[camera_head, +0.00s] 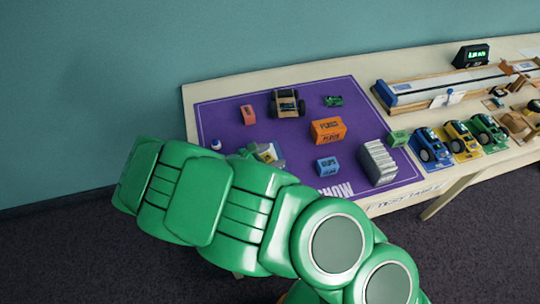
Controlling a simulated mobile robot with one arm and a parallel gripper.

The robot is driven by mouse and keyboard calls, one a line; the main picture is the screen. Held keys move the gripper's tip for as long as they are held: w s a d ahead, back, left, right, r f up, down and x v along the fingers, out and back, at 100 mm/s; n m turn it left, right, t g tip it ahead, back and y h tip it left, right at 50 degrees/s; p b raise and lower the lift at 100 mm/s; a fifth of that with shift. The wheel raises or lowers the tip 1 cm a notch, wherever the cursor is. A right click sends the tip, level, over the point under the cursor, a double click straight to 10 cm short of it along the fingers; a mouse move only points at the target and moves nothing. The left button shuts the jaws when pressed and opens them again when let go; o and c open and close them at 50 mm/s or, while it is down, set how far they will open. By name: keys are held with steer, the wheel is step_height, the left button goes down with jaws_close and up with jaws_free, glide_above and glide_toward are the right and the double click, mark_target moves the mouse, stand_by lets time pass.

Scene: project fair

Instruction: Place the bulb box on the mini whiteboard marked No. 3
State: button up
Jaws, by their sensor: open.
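My green arm crosses the lower middle of the picture, in front of the purple mat's near left part. I cannot make out my gripper's fingertips. I cannot make out a mini whiteboard marked No. 3. A small grey and yellow item (268,153) shows just above my arm, partly hidden.
The purple mat (220,119) covers the table's left part. It also bears a wheeled cart (287,103), a small green item (334,101) and a white ribbed block (378,162). Blue (430,149), yellow (461,142) and green (489,133) toy cars stand right, before a long track (450,86).

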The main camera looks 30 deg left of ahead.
steer(key=shift+r, duration=0.2)
steer(key=v, duration=1.2)
steer(key=shift+d, duration=0.1)
